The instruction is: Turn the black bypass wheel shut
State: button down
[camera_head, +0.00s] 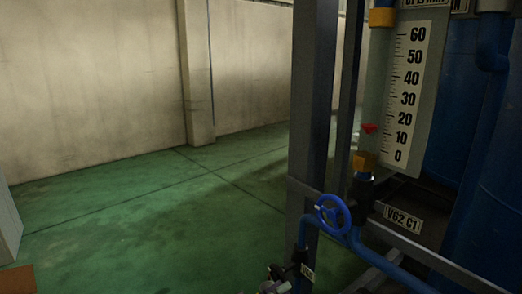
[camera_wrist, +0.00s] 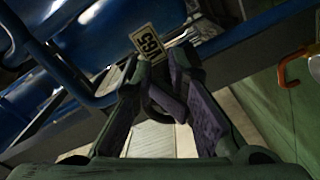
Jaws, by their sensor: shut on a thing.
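The black bypass wheel (camera_wrist: 158,97) shows in the wrist view as a dark rounded part, mostly hidden between the fingers. My gripper (camera_wrist: 162,88) reaches it from the near side, with one finger on each side, and is shut on it. A tag reading V65 (camera_wrist: 152,42) sits just beyond the fingertips. In the head view, a small dark cluster of parts at the bottom edge, by a small white tag (camera_head: 307,272), is too small and cut off to tell the wheel from my gripper. How far the wheel is turned cannot be told.
A blue handwheel (camera_head: 332,215) stands on blue pipe above the dark cluster. A dark steel post (camera_head: 313,100) rises behind it. A flow gauge (camera_head: 405,90) with a red float stands right, above a V62 C1 tag (camera_head: 403,218).

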jog(key=f, duration=0.1)
jog(key=b, duration=0.1)
jog(key=w+f+b, duration=0.1)
jog(key=shift+a+f, duration=0.3)
jog(key=shift+a, duration=0.15)
dwell(0.5)
jog(key=shift+f, duration=0.1)
jog(key=v, duration=0.6)
jog(key=shift+s, duration=0.2)
jog(key=shift+f, duration=0.1)
dwell(0.3)
